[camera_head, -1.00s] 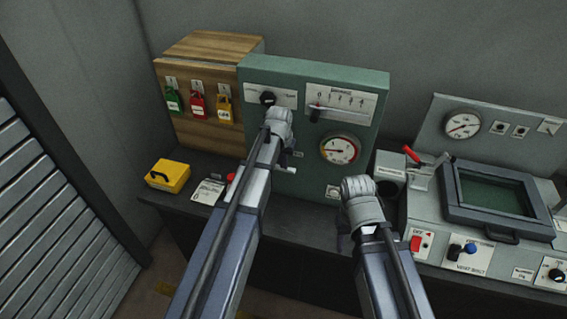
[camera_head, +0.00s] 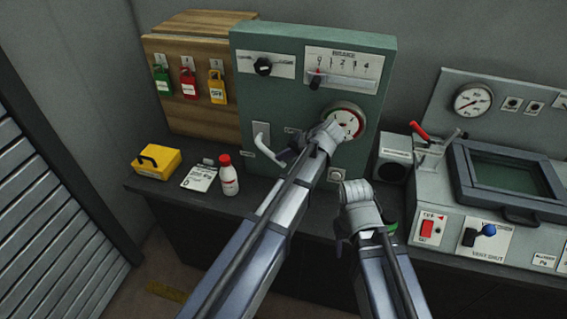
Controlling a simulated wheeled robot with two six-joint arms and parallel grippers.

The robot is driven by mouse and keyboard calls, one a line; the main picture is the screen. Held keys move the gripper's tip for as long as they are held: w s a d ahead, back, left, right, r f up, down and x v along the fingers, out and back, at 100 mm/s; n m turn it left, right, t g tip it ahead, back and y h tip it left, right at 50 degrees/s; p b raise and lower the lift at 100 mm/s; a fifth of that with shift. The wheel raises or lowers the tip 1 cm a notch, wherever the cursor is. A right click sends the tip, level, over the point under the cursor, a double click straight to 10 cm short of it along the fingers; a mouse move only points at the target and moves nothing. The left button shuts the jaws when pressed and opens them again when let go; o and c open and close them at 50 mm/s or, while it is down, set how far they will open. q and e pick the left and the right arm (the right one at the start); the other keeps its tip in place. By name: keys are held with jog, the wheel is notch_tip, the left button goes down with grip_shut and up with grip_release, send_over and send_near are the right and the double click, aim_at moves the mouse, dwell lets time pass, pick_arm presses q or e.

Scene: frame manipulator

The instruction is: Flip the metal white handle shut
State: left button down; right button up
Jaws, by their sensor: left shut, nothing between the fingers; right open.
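The white metal handle (camera_head: 262,140) is on the lower left of the green panel's front, by a small pale plate. Its curved bar hangs down and bends toward the right. My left gripper (camera_head: 286,158) is shut and empty, just right of the handle's lower end. I cannot tell whether they touch. My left wrist covers the lower part of the round gauge. My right gripper (camera_head: 342,243) is open and empty, low in front of the bench edge, partly hidden by its own wrist.
The green panel (camera_head: 290,90) also bears a black knob (camera_head: 263,66), a slider and the gauge (camera_head: 347,117). A red-capped white bottle (camera_head: 228,178), a tag and a yellow box (camera_head: 156,162) stand on the bench to the left. A grey console (camera_head: 440,205) with a red-tipped lever is right.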

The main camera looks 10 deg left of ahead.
pick_arm(q)
jog(key=a+f+m+y+b, duration=0.1)
jog(key=a+f+y+b, duration=0.4)
jog(key=b, duration=1)
jog(key=shift+f+t+y+b, duration=0.4)
jog(key=shift+f+y, duration=0.15)
jog(key=shift+y, duration=0.45)
pick_arm(e)
notch_tip(320, 180, down, 18)
jog(key=shift+r, duration=0.25)
pick_arm(q)
jog(key=shift+a, duration=0.25)
pick_arm(e)
jog(key=shift+d, duration=0.15)
